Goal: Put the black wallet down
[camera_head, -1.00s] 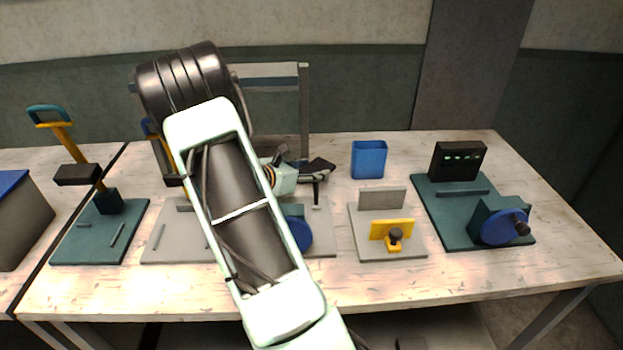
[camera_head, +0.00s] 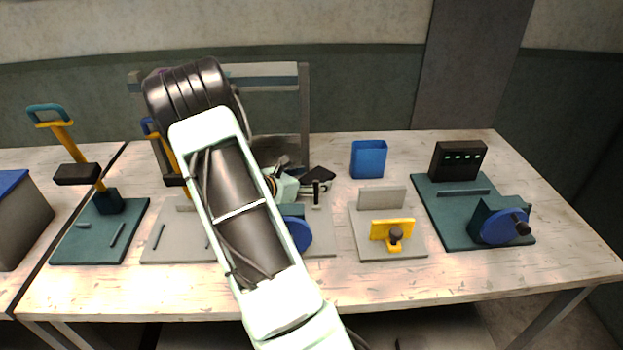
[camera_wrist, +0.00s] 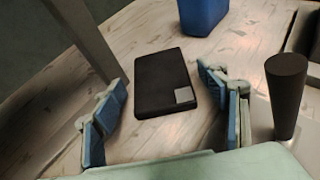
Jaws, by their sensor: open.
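The black wallet (camera_wrist: 163,82) lies flat on the wooden table in the wrist view, with a small grey patch at its lower right corner. In the head view the wallet (camera_head: 319,175) shows as a dark shape just beyond my gripper (camera_head: 318,188), partly hidden by it. In the wrist view my gripper (camera_wrist: 165,115) is open, with its blue-padded fingers apart on either side of the wallet's near end. I see clear table between each finger and the wallet.
A blue bin (camera_head: 369,159) stands right of the wallet; it also shows in the wrist view (camera_wrist: 203,14). A dark cylindrical post (camera_wrist: 285,95) stands close to the right finger. A grey frame (camera_head: 304,110) rises behind my arm. A grey fixture with a yellow clamp (camera_head: 393,230) sits to the right.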

